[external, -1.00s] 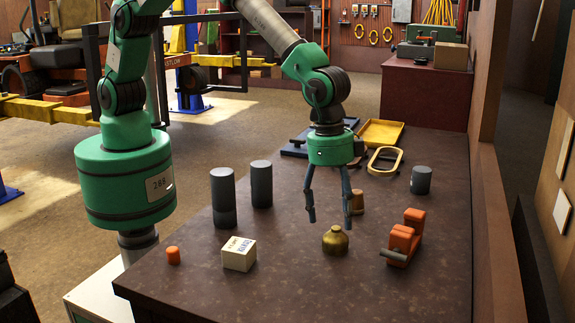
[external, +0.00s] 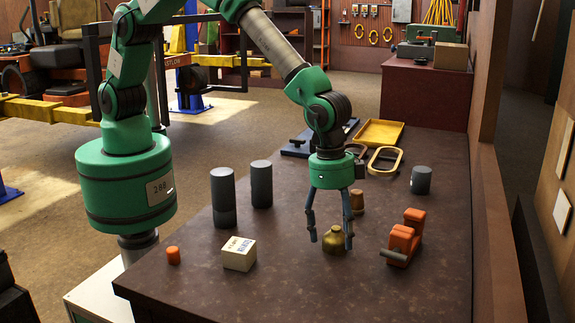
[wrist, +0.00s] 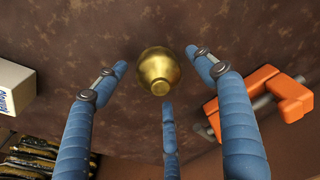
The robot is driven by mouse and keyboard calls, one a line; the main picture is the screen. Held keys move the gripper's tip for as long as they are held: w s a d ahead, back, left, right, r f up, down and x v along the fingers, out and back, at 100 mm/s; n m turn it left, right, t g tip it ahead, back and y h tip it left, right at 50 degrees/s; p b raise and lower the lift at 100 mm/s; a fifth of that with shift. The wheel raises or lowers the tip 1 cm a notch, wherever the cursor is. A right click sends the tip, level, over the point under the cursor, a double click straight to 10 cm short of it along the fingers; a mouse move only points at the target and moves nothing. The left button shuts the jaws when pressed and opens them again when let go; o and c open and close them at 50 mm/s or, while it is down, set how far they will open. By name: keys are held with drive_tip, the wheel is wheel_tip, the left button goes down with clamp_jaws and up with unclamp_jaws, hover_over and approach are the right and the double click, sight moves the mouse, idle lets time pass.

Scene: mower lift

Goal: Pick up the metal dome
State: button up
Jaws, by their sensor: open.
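The metal dome (external: 335,241) is a small brass-coloured piece with a knob on top, standing on the brown table. My gripper (external: 330,238) points down just above it, with its blue fingers spread open. In the external view one finger partly covers the dome's right side. In the wrist view the dome (wrist: 159,71) lies between and slightly beyond the tips of my gripper (wrist: 163,75), and no finger appears closed on it.
An orange clamp-like part (external: 403,240) lies right of the dome. A white labelled box (external: 239,253) and a small orange cylinder (external: 173,255) are to the left. Dark cylinders (external: 223,197) stand behind. A yellow tray (external: 379,133) lies at the back.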

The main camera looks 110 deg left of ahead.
sight(335, 228)
idle(0.5)
drive_tip(key=c, duration=1.4)
drive_tip(key=shift+o, duration=0.2)
drive_tip(key=shift+r, duration=0.1)
drive_tip(key=shift+r, duration=0.55)
drive_tip(key=shift+s+r+p, duration=0.15)
drive_tip(key=shift+r+p, duration=0.2)
drive_tip(key=shift+r, duration=0.3)
drive_tip(key=shift+s+r+p, duration=0.15)
drive_tip(key=shift+r+p, duration=0.15)
drive_tip(key=shift+r, duration=0.3)
drive_tip(key=s+a+r+p, duration=0.1)
drive_tip(key=s+a+p, duration=0.1)
drive_tip(key=s, duration=1.3)
drive_tip(key=shift+a, duration=0.65)
drive_tip(key=shift+r, duration=0.1)
